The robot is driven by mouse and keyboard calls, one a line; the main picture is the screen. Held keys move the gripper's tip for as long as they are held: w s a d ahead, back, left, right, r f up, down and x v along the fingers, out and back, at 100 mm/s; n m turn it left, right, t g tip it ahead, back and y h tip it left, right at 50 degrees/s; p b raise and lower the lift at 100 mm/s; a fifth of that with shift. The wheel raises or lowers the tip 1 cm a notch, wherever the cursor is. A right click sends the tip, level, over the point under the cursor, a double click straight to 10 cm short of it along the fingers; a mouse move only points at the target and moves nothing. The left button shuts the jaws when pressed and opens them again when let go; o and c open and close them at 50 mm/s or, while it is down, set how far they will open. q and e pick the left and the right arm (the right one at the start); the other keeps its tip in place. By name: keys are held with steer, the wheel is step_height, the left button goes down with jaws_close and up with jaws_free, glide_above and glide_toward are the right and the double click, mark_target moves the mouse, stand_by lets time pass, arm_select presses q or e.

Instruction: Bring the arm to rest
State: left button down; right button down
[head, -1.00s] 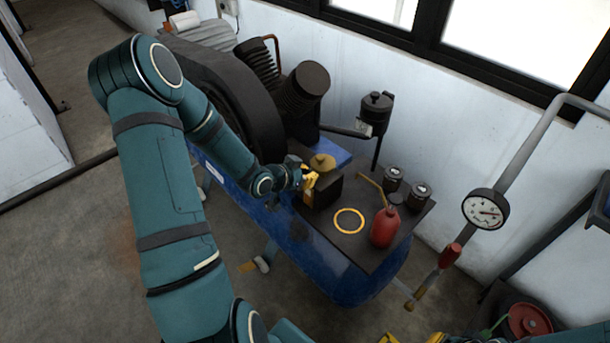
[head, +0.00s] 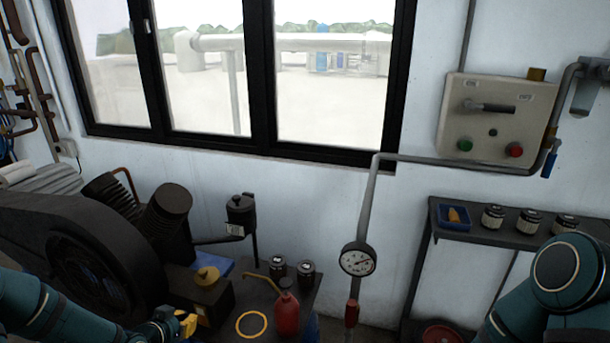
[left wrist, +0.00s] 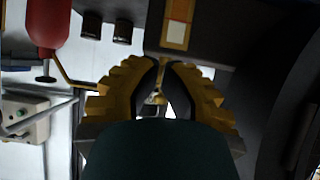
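My left arm (head: 45,312) comes in at the lower left of the head view. Its gripper, with yellow fingers (head: 187,325), is at the bottom edge, close to a black box with a yellow round top (head: 206,276). In the left wrist view the two yellow fingers (left wrist: 163,75) curve towards each other with a narrow gap between their dark pads. I see nothing held in the gap. Whether the fingers touch the box cannot be told. My right arm (head: 555,285) shows at the lower right; its gripper is out of view.
A red bottle (head: 287,314), a yellow ring (head: 251,324) and two dark canisters (head: 306,274) stand or lie on the dark top beside the box. A gauge (head: 358,259) on a pipe is right of it. A shelf (head: 480,238) with several jars is at the right wall.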

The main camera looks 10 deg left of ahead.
arm_select(q)
steer(key=s+d+f+n+g+h, duration=0.1)
steer(key=s+d+f+g, duration=0.15)
steer(key=d, duration=0.65)
steer(key=s+d+f+n+g+h, duration=0.1)
steer(key=s+d+f+g, duration=0.2)
steer(key=d, duration=0.6)
steer(key=s+d+f+n+g, duration=0.1)
steer(key=s+d+f+g, duration=0.3)
steer(key=s+d, duration=0.5)
steer(key=shift+s+d, duration=0.2)
steer(key=shift+s, duration=0.75)
